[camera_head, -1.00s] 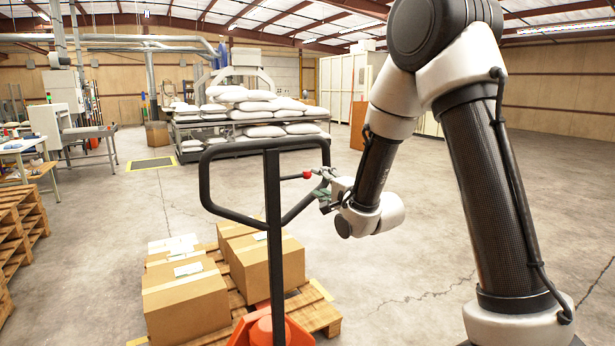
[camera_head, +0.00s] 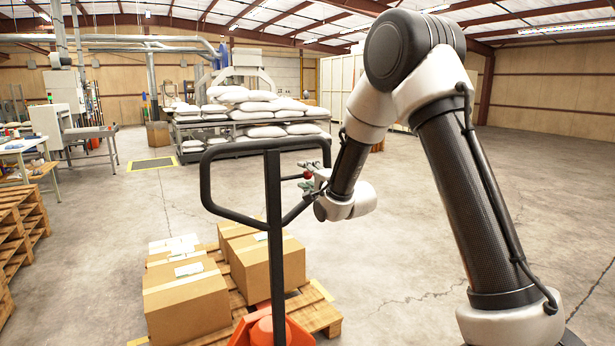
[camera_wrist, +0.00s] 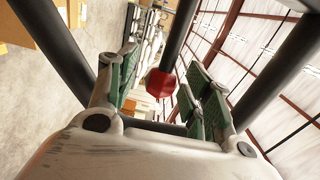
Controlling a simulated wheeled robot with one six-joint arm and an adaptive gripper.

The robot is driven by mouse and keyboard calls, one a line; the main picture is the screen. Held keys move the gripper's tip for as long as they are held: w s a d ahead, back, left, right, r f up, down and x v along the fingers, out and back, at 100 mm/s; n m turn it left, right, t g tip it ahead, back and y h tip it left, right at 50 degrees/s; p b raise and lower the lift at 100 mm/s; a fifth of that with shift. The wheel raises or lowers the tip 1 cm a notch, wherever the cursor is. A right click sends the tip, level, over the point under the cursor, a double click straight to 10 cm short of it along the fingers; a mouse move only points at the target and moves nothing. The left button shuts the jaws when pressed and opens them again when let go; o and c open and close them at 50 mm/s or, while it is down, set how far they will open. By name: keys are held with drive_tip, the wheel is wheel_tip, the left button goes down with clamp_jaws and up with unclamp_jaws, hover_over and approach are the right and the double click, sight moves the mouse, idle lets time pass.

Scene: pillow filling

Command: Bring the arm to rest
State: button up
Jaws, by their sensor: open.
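My gripper (camera_head: 313,184) is at the right side of the black loop handle (camera_head: 206,178) of an orange pallet jack (camera_head: 262,330). In the wrist view my gripper (camera_wrist: 163,78) is open, with its green-padded fingers spread. A red knob (camera_wrist: 163,84) on the handle's lever appears between the fingers, with gaps on both sides. How deep it sits between them I cannot tell. In the head view the knob (camera_head: 307,174) shows beside the fingertips. My arm is raised and bent, reaching down and left. Nothing is held.
Cardboard boxes (camera_head: 186,301) stand on a wooden pallet (camera_head: 322,314) beyond the handle. Stacked pallets (camera_head: 18,228) are at the left. White sacks (camera_head: 262,115) lie on a rack at the back. The floor (camera_head: 410,245) to the right is clear.

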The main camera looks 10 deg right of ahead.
drive_tip(key=shift+w, duration=0.15)
drive_tip(key=shift+c, duration=0.4)
drive_tip(key=c, duration=0.9)
drive_tip(key=shift+o, duration=0.2)
